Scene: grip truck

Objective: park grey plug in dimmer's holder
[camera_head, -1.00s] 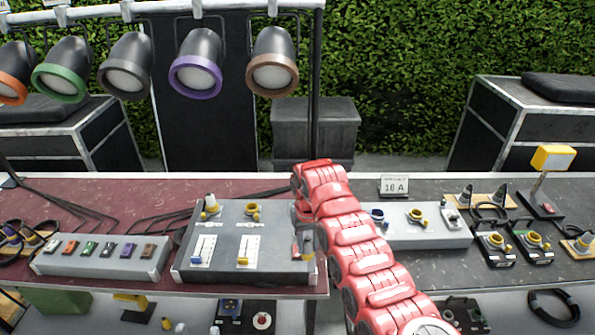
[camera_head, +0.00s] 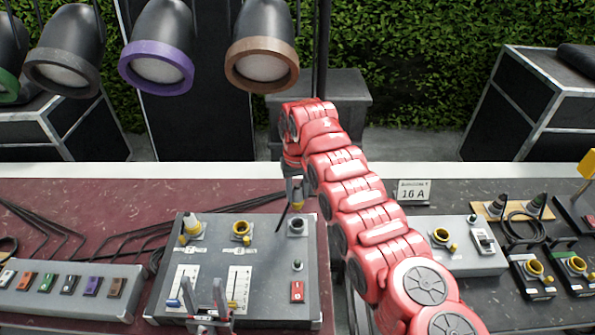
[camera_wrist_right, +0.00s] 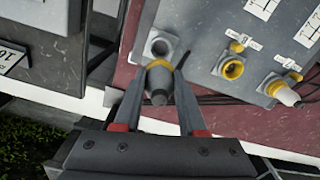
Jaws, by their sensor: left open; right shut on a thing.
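The dimmer (camera_head: 265,300) is a grey box at the front of the table. Its grey ring holder (camera_head: 297,225) is at the far right corner, beside a yellow ring socket (camera_head: 241,230). My right gripper (camera_head: 296,183) is shut on the grey plug (camera_wrist_right: 158,92), which has a yellow collar. The plug is just above the holder; in the right wrist view the empty-looking holder (camera_wrist_right: 160,45) shows just past its collar, apart from it. The cable hangs beside it. My left gripper (camera_head: 207,297) is open and empty over the dimmer's front left.
A plug with a yellow collar (camera_head: 190,227) stands at the dimmer's far left. A switch box (camera_head: 75,290) is to the left. A grey box (camera_head: 460,250) with a 16 A sign (camera_head: 413,192) behind it is to the right. Stage lamps (camera_head: 262,55) hang above.

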